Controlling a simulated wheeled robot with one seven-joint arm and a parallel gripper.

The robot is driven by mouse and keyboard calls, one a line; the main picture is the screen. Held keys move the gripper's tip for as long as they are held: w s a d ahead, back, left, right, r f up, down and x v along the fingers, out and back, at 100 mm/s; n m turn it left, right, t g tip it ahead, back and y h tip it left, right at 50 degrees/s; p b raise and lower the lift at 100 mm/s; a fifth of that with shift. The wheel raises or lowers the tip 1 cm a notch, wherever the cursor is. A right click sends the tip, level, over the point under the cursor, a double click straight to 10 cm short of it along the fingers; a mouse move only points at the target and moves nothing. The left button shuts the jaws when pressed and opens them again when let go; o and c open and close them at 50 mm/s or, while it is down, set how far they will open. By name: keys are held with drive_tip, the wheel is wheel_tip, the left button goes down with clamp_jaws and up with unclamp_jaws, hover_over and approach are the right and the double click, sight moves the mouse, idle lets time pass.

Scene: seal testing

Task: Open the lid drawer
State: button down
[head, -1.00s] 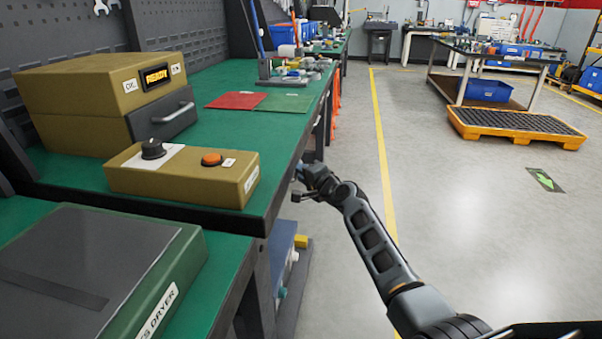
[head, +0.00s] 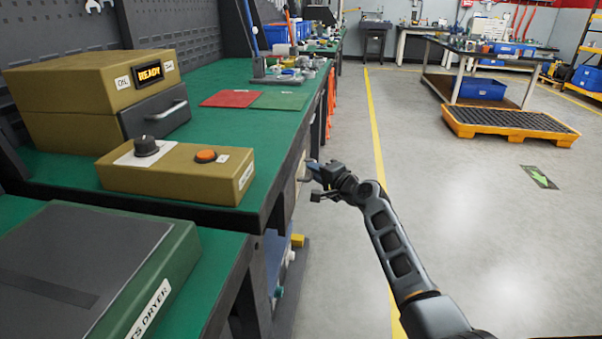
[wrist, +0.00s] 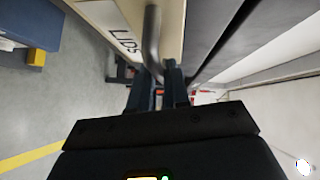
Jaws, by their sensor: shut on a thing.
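The lid drawer's pale front (wrist: 120,22), marked LIDS, shows at the top of the wrist view. Its dark bar handle (wrist: 152,40) runs down between the fingers of my gripper (wrist: 158,82). The gripper is shut on this handle. In the head view my gripper (head: 314,180) is at the bench's right side, below the green top. A small pale part of the drawer (head: 303,170) shows there, standing a little out from the bench edge. The drawer's inside is hidden from the head view.
The green-topped bench (head: 225,137) runs along the left. On it stand a tan READY box (head: 60,85) and a control box (head: 175,175) with a knob and orange button. Open floor (head: 480,240) lies right of my arm, with an orange-edged pallet (head: 510,125) beyond.

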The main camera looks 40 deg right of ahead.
drive_tip(key=s+d+b, duration=0.1)
drive_tip(key=s+d, duration=0.8)
drive_tip(key=s, duration=0.2)
drive_tip(key=s+d+b, duration=0.1)
drive_tip(key=s+d, duration=0.8)
drive_tip(key=s, duration=0.3)
drive_tip(key=shift+f+b, duration=0.15)
drive_tip(key=shift+b, duration=0.25)
drive_tip(key=c, duration=1.2)
unclamp_jaws()
drive_tip(key=shift+o, duration=0.2)
drive_tip(key=s+a+r+p, duration=0.1)
drive_tip(key=s, duration=0.6)
drive_tip(key=shift+s+r+p, duration=0.15)
drive_tip(key=shift+s+p, duration=0.15)
drive_tip(key=shift+s, duration=0.05)
